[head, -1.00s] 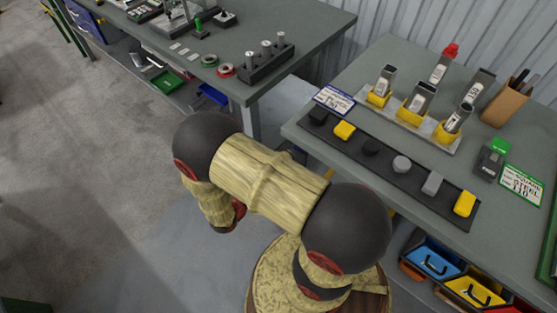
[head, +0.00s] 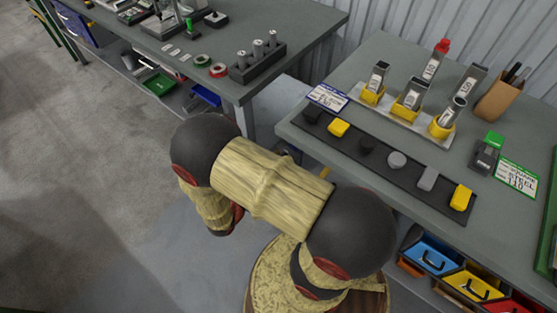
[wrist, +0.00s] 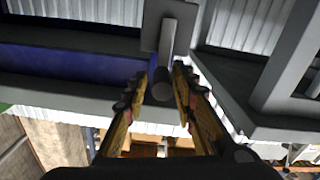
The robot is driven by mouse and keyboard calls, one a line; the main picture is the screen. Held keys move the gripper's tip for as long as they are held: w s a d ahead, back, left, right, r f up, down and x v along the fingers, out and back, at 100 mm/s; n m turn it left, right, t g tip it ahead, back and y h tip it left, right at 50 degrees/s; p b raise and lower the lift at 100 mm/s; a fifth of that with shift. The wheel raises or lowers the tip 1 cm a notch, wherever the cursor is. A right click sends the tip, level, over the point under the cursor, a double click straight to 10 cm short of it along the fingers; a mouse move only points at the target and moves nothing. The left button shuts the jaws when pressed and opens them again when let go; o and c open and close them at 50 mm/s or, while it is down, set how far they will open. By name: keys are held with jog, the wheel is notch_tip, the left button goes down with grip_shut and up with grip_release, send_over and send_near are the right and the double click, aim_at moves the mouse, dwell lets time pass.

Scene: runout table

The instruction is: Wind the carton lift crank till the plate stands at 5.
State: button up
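My gripper (wrist: 158,82) shows in the wrist view with its two fingers apart. A dark grey round bar (wrist: 166,60) hangs from a grey square plate (wrist: 160,24) at the top of that view. The bar's end lies between the fingertips in the picture; I cannot tell whether they touch it, how deep it is, or whether it is the crank handle. In the head view my gripper is hidden behind my arm. No carton lift, plate scale or number 5 can be made out in either view.
A grey table (head: 405,62) at right carries a dark strip (head: 318,131) of small blocks and yellow-based holders (head: 411,100). Another grey table (head: 305,36) stands at upper left. Drawers (head: 430,258) sit under the right table. Bare floor (head: 75,180) lies at left.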

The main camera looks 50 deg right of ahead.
jog(key=shift+o, duration=0.8)
jog(key=shift+w+a, duration=0.1)
jog(key=shift+a, duration=0.1)
jog(key=s+a, duration=0.1)
jog(key=a, duration=1)
jog(key=shift+a, duration=0.3)
